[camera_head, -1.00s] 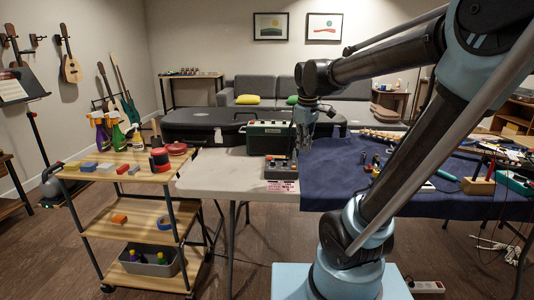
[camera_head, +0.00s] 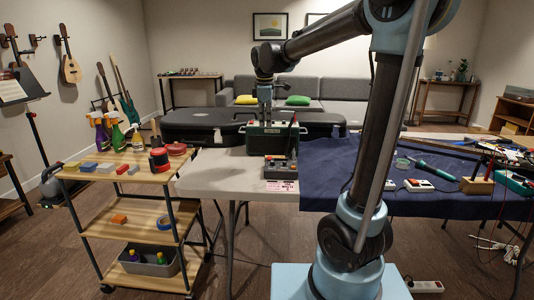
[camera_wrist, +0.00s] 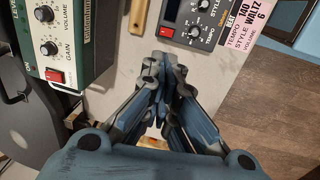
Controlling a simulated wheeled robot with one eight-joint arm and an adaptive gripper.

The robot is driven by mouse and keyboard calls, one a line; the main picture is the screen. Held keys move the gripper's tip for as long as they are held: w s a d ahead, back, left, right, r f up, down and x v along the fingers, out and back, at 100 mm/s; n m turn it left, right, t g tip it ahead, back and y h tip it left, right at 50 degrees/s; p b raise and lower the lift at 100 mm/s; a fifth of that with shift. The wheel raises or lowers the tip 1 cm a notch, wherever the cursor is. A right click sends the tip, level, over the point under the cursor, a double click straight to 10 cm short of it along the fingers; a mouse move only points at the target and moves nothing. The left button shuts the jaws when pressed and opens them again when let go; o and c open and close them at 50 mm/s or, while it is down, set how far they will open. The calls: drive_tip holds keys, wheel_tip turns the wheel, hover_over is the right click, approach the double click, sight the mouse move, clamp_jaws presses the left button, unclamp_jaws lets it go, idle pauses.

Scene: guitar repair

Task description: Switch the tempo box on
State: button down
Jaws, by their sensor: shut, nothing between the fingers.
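The tempo box (camera_head: 281,170) is a small dark grey unit near the front edge of the pale table. In the wrist view its knobbed panel (camera_wrist: 186,16) shows at the top, with TEMPO and STYLE knobs and a red switch (camera_wrist: 166,31) at its corner. I cannot tell whether it is on. My gripper (camera_head: 265,121) points down by the green amplifier, behind the tempo box in the head view. In the wrist view the closed, empty fingers (camera_wrist: 160,62) show just below the tempo box's switch, with no clear contact.
The green amplifier (camera_head: 262,142) stands behind the tempo box; its own red switch (camera_wrist: 55,76) shows in the wrist view. A pink card (camera_wrist: 251,24) reads tempo 140, waltz, volume 6. A blue cloth (camera_head: 430,202) with tools lies right. A wooden cart (camera_head: 120,178) stands left.

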sight(269, 159)
drive_tip(key=f, duration=0.4)
drive_tip(key=w+f, duration=0.1)
drive_tip(key=f, duration=0.4)
drive_tip(key=w+f, duration=0.1)
drive_tip(key=f, duration=0.4)
drive_tip(key=shift+r, duration=0.1)
